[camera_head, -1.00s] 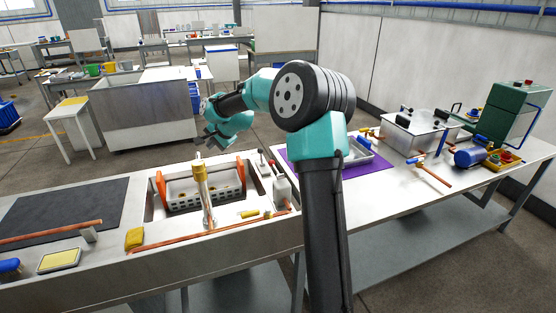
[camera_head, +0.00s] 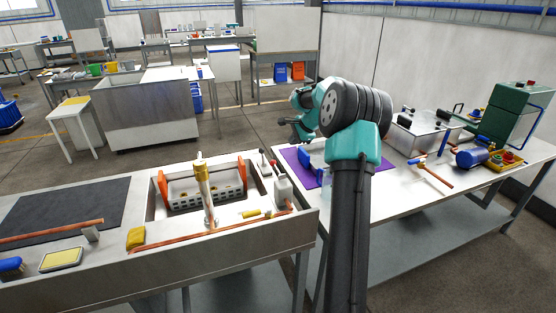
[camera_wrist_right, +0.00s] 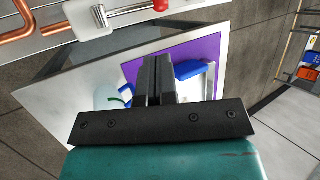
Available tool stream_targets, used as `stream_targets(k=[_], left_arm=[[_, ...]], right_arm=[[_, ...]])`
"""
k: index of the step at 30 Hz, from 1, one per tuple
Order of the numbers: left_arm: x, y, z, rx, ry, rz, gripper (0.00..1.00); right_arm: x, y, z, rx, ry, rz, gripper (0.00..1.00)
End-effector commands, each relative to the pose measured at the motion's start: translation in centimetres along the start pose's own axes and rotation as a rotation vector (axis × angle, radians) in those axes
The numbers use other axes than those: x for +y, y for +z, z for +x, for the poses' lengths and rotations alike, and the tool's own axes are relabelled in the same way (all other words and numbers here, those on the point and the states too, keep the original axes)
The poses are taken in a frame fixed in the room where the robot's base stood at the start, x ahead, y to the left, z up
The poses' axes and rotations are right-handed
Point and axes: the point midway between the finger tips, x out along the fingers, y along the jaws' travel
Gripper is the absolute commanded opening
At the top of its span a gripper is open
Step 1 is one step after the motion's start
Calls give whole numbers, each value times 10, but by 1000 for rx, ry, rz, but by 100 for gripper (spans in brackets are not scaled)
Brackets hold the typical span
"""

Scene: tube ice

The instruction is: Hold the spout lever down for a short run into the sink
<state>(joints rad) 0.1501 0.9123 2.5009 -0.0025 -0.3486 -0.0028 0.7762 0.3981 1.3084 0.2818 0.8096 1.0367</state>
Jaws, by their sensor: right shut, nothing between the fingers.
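My right gripper (camera_head: 291,128) is up and to the right of the spout, near the purple mat, apart from the sink. In the right wrist view its fingers (camera_wrist_right: 158,66) are together, empty, above the purple mat (camera_wrist_right: 212,48). My left gripper is not in view.
A rack with orange ends (camera_head: 246,175) sits in the sink. A gap separates the benches. A blue item (camera_head: 304,157) lies on the mat.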

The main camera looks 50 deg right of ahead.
Motion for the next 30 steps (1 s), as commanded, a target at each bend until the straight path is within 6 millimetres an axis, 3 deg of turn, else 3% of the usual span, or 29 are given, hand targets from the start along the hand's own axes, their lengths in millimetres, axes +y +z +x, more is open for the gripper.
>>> stream_targets(k=[8,14,30], left_arm=[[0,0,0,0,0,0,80],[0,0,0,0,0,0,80],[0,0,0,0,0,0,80]], right_arm=[[0,1,2,-1,0,-2,0],[0,1,17,-1,1,-2,0],[0,1,106,-2,2,-3,0]])
